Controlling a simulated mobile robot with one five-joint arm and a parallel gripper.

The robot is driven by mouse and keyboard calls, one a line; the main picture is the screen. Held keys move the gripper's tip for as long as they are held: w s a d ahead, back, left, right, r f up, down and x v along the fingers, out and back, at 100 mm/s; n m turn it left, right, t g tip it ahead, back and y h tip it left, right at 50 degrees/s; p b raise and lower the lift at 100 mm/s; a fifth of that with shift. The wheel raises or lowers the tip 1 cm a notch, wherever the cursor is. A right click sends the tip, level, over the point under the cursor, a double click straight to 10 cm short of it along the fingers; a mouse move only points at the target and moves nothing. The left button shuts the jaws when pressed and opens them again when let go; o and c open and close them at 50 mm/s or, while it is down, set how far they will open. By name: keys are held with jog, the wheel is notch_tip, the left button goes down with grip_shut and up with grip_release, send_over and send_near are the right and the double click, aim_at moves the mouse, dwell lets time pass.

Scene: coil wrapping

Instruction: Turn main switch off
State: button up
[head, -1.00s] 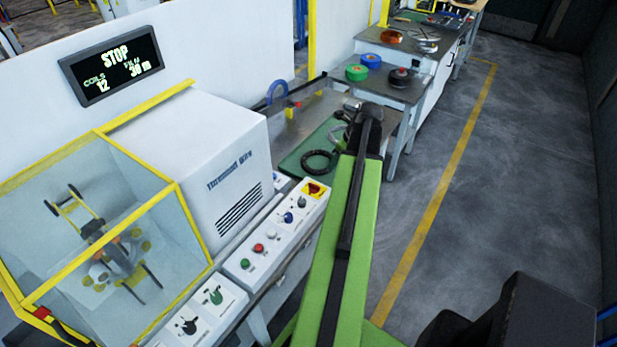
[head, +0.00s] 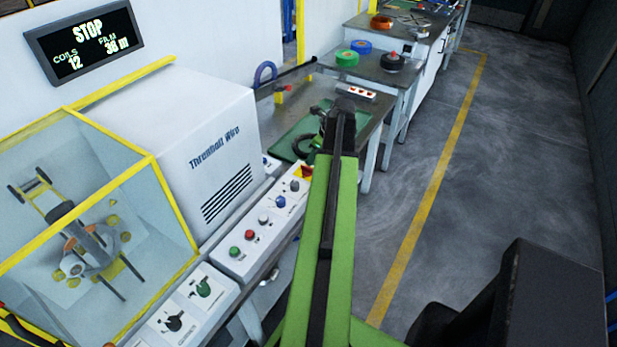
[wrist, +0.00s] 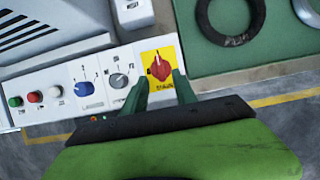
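The main switch (wrist: 160,66) is a red rotary knob on a yellow plate at the right end of the control panel (wrist: 107,112). In the wrist view its handle looks roughly upright. In the head view the switch (head: 306,171) is a small red and yellow patch, partly hidden by my arm. My gripper (wrist: 163,80) is open, with two dark green fingers reaching to either side of the yellow plate's lower part. The knob is between and just beyond the fingertips in the picture. I cannot tell whether they touch it.
Left of the switch are a grey selector (wrist: 120,80), a blue selector (wrist: 84,89) and several push buttons. A green mat (wrist: 265,48) with a black ring (wrist: 228,40) lies to the right. The display (head: 84,40) reads STOP. Open floor (head: 510,150) lies right.

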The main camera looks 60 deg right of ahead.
aim_at(307, 170)
jog(key=b+x, duration=0.4)
jog(key=x, duration=0.2)
jog(key=shift+r, duration=0.1)
jog(key=shift+c, duration=0.2)
